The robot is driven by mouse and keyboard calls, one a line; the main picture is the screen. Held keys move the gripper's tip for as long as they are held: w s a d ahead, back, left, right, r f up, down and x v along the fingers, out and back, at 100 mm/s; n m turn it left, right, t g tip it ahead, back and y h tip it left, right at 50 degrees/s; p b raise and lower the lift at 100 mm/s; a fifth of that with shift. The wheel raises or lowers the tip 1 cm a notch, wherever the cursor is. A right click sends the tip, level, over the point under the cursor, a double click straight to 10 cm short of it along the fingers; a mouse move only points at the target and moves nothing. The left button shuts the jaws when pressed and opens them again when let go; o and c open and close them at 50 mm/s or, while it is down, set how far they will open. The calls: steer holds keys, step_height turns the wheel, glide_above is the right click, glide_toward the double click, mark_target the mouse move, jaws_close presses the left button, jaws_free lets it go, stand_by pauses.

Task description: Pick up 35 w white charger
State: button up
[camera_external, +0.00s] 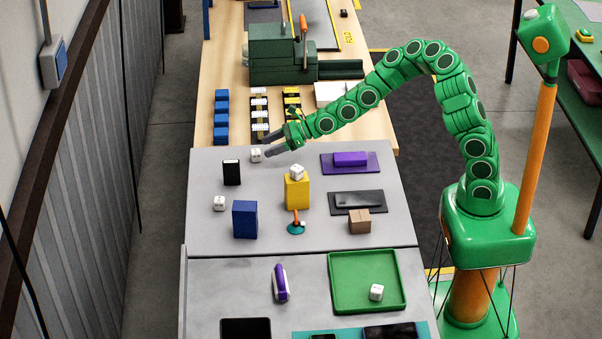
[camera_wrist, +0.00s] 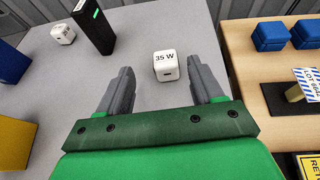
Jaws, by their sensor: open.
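The white cube charger marked "35 W" (camera_wrist: 166,66) sits on the grey table, a little beyond my fingertips and between their lines in the wrist view. In the external view the white charger (camera_external: 256,155) is near the table's far edge, by my fingertips. My gripper (camera_wrist: 161,84) is open and empty, with a finger to each side short of the charger. It also shows in the external view (camera_external: 268,144), reaching in from the right. Other white cubes stand beside the blue box (camera_external: 219,203), on the yellow box (camera_external: 296,172) and in the green tray (camera_external: 376,292).
A black power bank (camera_wrist: 92,27) stands upright left of the charger, and it also shows in the external view (camera_external: 232,172). A yellow box (camera_external: 297,193) and blue box (camera_external: 245,220) stand nearer. The wooden bench (camera_wrist: 240,60) with blue boxes (camera_wrist: 271,36) adjoins the table.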

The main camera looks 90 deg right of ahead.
mark_target(259, 150)
steer(key=shift+x, duration=1.25)
steer(key=shift+w+d+f, duration=0.15)
steer(key=shift+w+f, duration=0.55)
steer(key=shift+w, duration=0.35)
steer(key=shift+x, duration=1.05)
steer(key=shift+w+f, duration=0.15)
steer(key=shift+w, duration=0.15)
steer(key=c, duration=1.1)
